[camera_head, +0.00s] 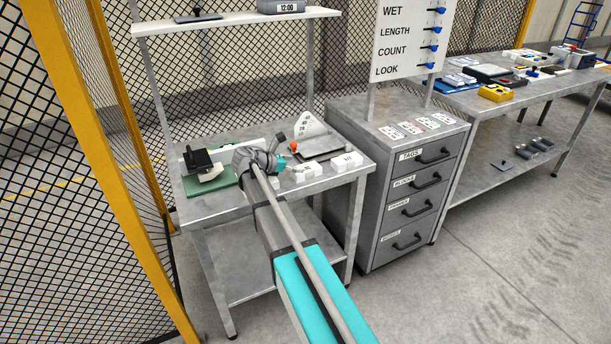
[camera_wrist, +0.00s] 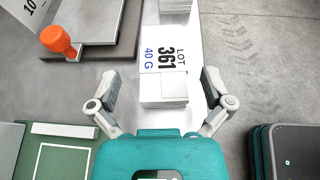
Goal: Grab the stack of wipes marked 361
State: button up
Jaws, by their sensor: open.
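The stack of wipes marked 361 (camera_wrist: 164,72) is a white block in the wrist view, with "LOT 361" and "40 G" printed on its top. How far the fingertips are above the stack is hard to tell. In the head view my gripper (camera_head: 272,162) is over the front part of the workbench (camera_head: 215,208), near several small white stacks whose marks are too small to read.
Another white stack (camera_wrist: 176,5) lies beyond along the strip. An orange knob (camera_wrist: 57,38) stands on a grey plate at the left. A green mat (camera_head: 208,181) with a black device lies left of my gripper. A drawer cabinet (camera_head: 378,215) stands right of the bench.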

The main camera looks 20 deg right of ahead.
aim_at(314, 165)
jog(key=shift+d, duration=0.15)
jog(key=shift+f+b+x, duration=0.15)
jog(key=shift+b+x, duration=0.4)
jog(key=shift+x, duration=0.45)
jog(key=shift+f+b+x, duration=0.15)
jog(key=shift+b+x, duration=0.35)
jog(key=shift+x, duration=0.45)
jog(key=shift+s+d+f, duration=0.1)
jog(key=shift+d+f, duration=0.05)
jog(key=shift+d, duration=0.3)
jog(key=c, duration=1.1)
jog(key=shift+o, duration=0.2)
jog(key=shift+r, duration=0.2)
